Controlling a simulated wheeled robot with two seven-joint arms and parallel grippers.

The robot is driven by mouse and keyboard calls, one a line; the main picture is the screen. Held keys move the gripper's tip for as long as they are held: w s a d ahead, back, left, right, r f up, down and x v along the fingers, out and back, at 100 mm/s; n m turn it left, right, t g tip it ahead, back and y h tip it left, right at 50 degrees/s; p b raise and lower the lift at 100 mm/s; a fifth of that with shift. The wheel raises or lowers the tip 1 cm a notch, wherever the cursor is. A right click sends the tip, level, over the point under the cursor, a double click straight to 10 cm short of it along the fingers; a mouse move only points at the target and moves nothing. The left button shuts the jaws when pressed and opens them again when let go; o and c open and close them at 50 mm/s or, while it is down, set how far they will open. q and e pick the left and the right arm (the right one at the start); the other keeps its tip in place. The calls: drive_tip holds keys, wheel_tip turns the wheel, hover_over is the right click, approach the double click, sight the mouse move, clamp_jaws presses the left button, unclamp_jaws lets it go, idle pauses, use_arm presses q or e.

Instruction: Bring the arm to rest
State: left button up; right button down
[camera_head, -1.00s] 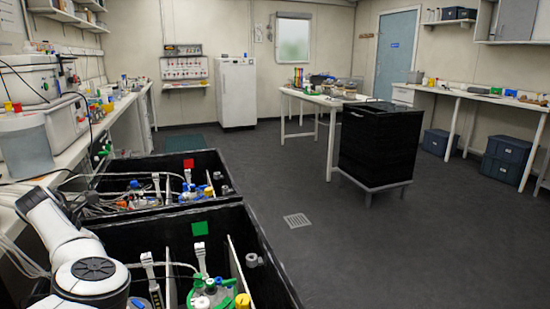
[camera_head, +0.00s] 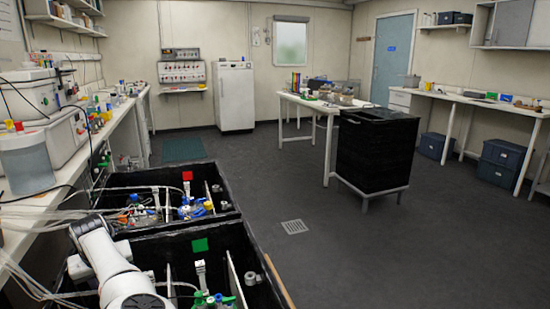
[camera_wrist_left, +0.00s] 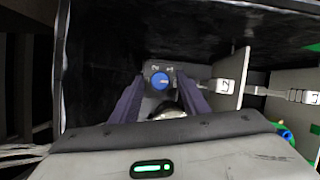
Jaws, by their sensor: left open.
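My left arm (camera_head: 105,262) comes in at the lower left of the head view, over the near black box's left side. A grey fitting with a blue round knob (camera_wrist_left: 160,81) shows between the fingertips, inside a black-walled box. I cannot tell whether the fingers touch it. Nothing is seen held. My right gripper is not in view.
The near black box (camera_head: 268,278) has a green square (camera_head: 200,245); the far box has a red square (camera_head: 187,176). Both hold tubes and fittings. A crowded bench (camera_head: 75,150) runs along the left. A black bin (camera_head: 375,150) stands mid-room; dark floor (camera_head: 400,240) is clear.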

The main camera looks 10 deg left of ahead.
use_arm(q)
drive_tip(key=shift+w+d+n+g+y+b, duration=0.1)
drive_tip(key=shift+n+g+y+b, duration=0.45)
drive_tip(key=shift+n, duration=1.45)
